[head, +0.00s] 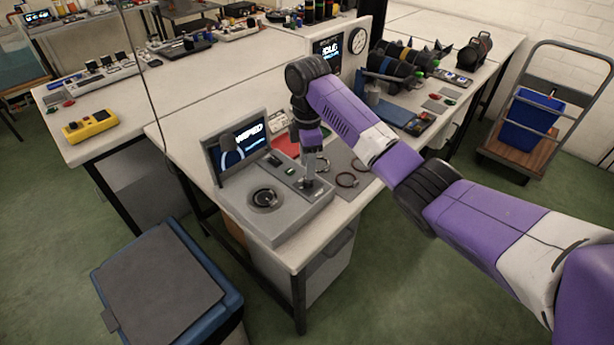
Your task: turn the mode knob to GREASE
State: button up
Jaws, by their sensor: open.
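A grey console (290,213) sits at the front corner of the bench, with a tilted screen (243,143) that reads "WIPED". A dark round fitting (265,198) in a ring is on its top at the left. Small controls (282,167) lie in a strip behind it. My gripper (311,184) points down at the right part of the console top, open, close to the surface. The mode knob cannot be made out for sure; it may be hidden at the gripper's tips. No GREASE label is legible, and contact cannot be told.
Rings (347,180) lie on a grey mat right of the console. A red sheet (287,146) lies behind. A panel with a clock (358,41) and an "IDLE" screen stands farther back. A lidded blue bin (165,278) is on the floor at the front left.

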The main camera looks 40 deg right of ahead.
aim_at(308, 182)
jog(key=shift+f, duration=2.75)
grip_shut()
